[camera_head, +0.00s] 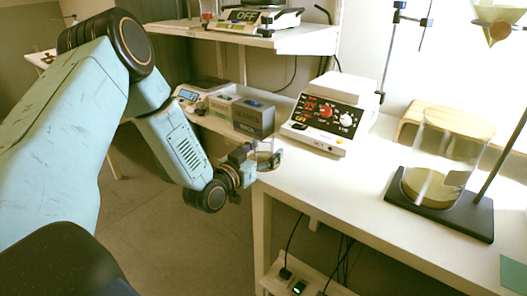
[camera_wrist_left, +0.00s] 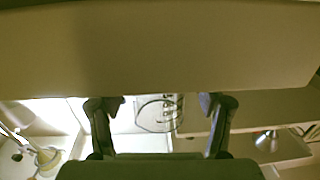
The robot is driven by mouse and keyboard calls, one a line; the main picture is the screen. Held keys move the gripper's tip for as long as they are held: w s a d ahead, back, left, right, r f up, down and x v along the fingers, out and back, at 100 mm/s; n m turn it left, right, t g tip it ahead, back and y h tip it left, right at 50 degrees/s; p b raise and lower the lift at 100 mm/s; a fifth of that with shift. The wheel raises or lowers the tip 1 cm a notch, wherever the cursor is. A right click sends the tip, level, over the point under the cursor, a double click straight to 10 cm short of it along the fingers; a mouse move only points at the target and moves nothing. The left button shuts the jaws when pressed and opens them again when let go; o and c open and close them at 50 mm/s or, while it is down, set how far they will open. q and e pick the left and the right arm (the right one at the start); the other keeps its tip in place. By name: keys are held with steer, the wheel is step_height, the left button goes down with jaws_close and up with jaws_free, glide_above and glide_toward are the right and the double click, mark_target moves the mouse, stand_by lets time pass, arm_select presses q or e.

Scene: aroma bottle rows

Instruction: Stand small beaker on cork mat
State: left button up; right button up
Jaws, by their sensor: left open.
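My left gripper (camera_head: 268,163) is at the left front edge of the white bench, with its fingers open. A small clear glass beaker (camera_head: 264,147) shows at the fingers, partly hidden by them. I cannot make out a separate cork mat. My right gripper is not in view.
Boxes (camera_head: 253,117) and a balance (camera_head: 202,94) stand behind the gripper. A hotplate-like device (camera_head: 331,117) is to the right. A large glass beaker (camera_head: 447,150) stands on a black base (camera_head: 468,216). The bench (camera_head: 330,185) is clear between. A shelf (camera_head: 305,40) hangs above.

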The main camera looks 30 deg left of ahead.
arm_select(q)
steer(key=shift+w+r, duration=0.1)
steer(key=shift+s+a+r+p, duration=0.1)
steer(key=shift+s+p, duration=0.25)
steer(key=shift+p, duration=0.05)
steer(key=s+p, duration=0.5)
steer(key=s, duration=0.6)
steer(key=s+d+f+g+h, duration=0.2)
steer(key=s+d+f+g, duration=0.75)
steer(key=d+f, duration=0.35)
steer(key=s+f+g+y, duration=0.1)
steer(key=s+f+g, duration=0.2)
steer(key=s, duration=0.6)
steer(key=s+f+g+y, duration=0.1)
steer(key=s+g, duration=0.4)
steer(key=s, duration=0.5)
steer(key=shift+s+d+f+n, duration=0.2)
steer(key=shift+f+n, duration=0.1)
steer(key=shift+f, duration=0.6)
steer(key=shift+w, duration=0.1)
